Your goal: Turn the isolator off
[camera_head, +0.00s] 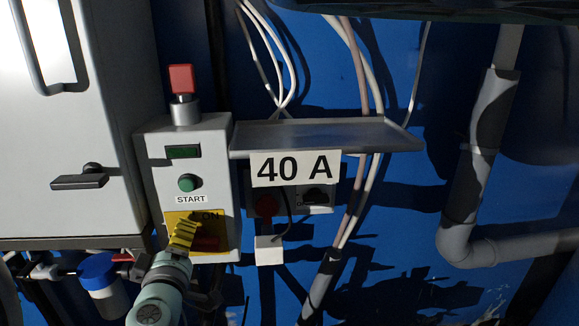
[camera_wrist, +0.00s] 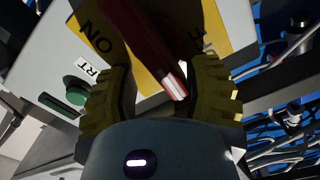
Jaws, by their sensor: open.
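The isolator is a yellow plate (camera_head: 180,217) with a red handle (camera_head: 206,243) on the lower front of a grey control box. The wrist view shows its "ON" and "OFF" lettering on the yellow plate (camera_wrist: 150,62). The red handle (camera_wrist: 150,45) is a bar with a white mark at its near end. My gripper (camera_head: 184,236) is in front of the plate, with yellow ribbed fingers. In the wrist view its fingers are open, one on each side of the handle's near end. I cannot tell whether either finger touches it. My gripper hides part of the plate in the head view.
The grey box (camera_head: 222,160) also carries a green START button (camera_head: 188,183), a small display (camera_head: 183,152) and a red-topped lamp (camera_head: 181,80). A metal shelf (camera_head: 320,135) labelled "40 A" juts out to the right. A blue-capped container (camera_head: 98,270) and pipework sit at lower left.

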